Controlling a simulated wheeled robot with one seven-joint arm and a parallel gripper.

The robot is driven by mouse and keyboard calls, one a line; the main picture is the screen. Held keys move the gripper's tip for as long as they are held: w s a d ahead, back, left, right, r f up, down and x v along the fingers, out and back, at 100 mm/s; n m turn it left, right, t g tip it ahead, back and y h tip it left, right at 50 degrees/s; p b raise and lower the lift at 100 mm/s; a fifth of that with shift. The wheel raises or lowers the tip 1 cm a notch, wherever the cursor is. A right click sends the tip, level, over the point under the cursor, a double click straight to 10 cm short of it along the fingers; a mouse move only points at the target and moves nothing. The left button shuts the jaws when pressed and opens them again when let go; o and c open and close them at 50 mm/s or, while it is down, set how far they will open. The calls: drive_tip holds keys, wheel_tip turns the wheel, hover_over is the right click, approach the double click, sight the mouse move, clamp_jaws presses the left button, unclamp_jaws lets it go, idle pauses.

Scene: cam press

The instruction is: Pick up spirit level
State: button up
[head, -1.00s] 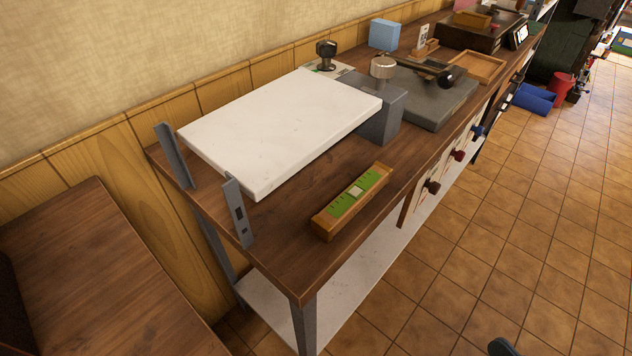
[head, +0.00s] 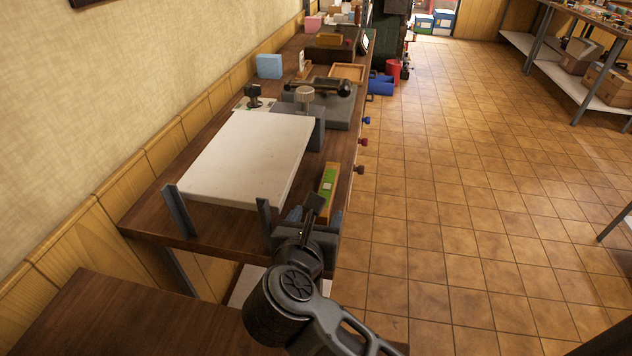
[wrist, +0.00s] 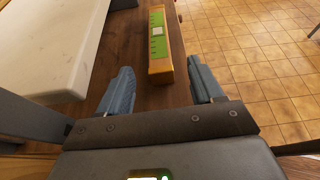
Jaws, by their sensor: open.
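The spirit level (head: 328,186) is a wooden bar with a green top. It lies on the brown workbench near its front edge, right of the white slab. In the wrist view the spirit level (wrist: 158,48) points away from me, with its near end just beyond and between the fingertips. My gripper (wrist: 160,82) is open and empty, one blue-grey finger on each side. In the head view my gripper (head: 305,212) is at the near end of the level, and my arm hides part of that end.
The white slab (head: 250,160) stands left of the level, with grey uprights (head: 264,218) at its near corners. A grey block (head: 318,134) and a dark press (head: 330,112) stand behind. Open tiled floor (head: 460,210) lies to the right.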

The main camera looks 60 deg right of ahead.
sight(327, 191)
drive_tip(key=shift+w+d+f, duration=0.15)
drive_tip(key=shift+w, duration=0.2)
drive_tip(key=shift+w+d+f, duration=0.15)
drive_tip(key=shift+w+d, duration=0.05)
drive_tip(key=shift+d, duration=0.1)
drive_tip(key=x, duration=0.2)
drive_tip(key=p+x, duration=0.1)
drive_tip(key=x, duration=0.3)
drive_tip(key=shift+s+d+f, duration=0.2)
drive_tip(key=shift+d+f, duration=0.1)
drive_tip(key=shift+d, duration=0.05)
drive_tip(key=c, duration=1.1)
drive_tip(key=shift+c, duration=0.2)
